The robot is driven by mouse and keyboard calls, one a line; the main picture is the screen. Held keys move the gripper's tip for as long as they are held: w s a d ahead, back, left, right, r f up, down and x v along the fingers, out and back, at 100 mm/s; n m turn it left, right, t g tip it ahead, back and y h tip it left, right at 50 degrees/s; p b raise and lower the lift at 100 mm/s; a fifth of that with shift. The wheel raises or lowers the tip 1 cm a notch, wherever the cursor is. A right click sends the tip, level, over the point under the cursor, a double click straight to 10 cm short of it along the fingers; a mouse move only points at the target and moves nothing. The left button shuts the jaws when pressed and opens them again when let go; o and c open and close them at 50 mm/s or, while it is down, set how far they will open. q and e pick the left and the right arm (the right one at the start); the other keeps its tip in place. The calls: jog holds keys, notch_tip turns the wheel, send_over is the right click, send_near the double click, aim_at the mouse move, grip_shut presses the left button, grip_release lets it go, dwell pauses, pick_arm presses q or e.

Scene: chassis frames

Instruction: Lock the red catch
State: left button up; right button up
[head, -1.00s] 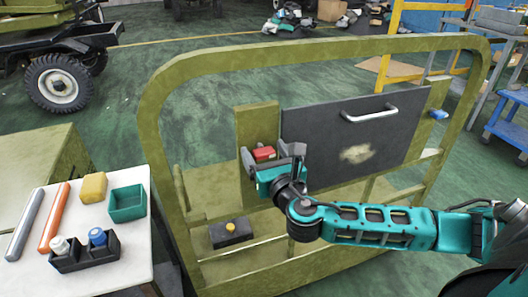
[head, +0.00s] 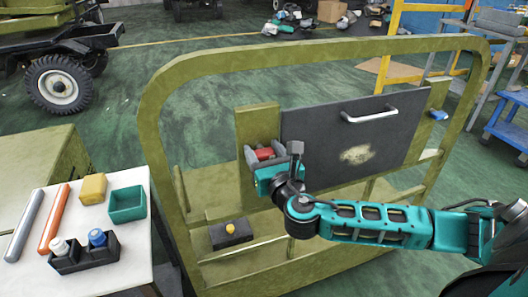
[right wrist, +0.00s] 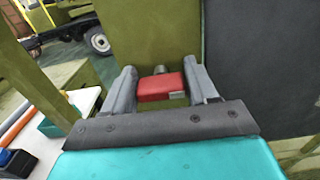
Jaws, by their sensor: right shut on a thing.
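The red catch (head: 264,154) is a small red block on the olive post (head: 257,122), at the left edge of the dark panel (head: 345,135). My right gripper (head: 272,152) is at the catch, with one finger on each side of it, and is shut on it. In the right wrist view the catch (right wrist: 160,87) lies between the grey fingers (right wrist: 160,75), with a dark round stub just behind it. The fingers partly hide the catch in the head view. My left gripper is not in view.
The panel has a light handle (head: 369,115) and sits in an olive tube frame (head: 155,140). A black box with a yellow knob (head: 230,230) is low in the frame. At left, a white table (head: 120,265) holds a green bin (head: 127,204), bottles and bars.

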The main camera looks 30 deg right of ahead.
jog(key=m, duration=0.4)
jog(key=shift+s+d+f+m, duration=0.1)
jog(key=shift+d+m, duration=0.05)
jog(key=shift+m, duration=0.25)
jog(key=m, duration=0.4)
jog(key=shift+d+f+m, duration=0.1)
jog(key=shift+m, duration=0.2)
jog(key=m, duration=0.4)
jog(key=shift+d+f+m+b, duration=0.1)
jog(key=shift+m+b, duration=0.2)
jog(key=shift+b, duration=0.1)
jog(key=shift+f+m, duration=0.1)
jog(key=shift+m, duration=1.8)
jog(key=o, duration=1)
jog(key=shift+c, duration=0.2)
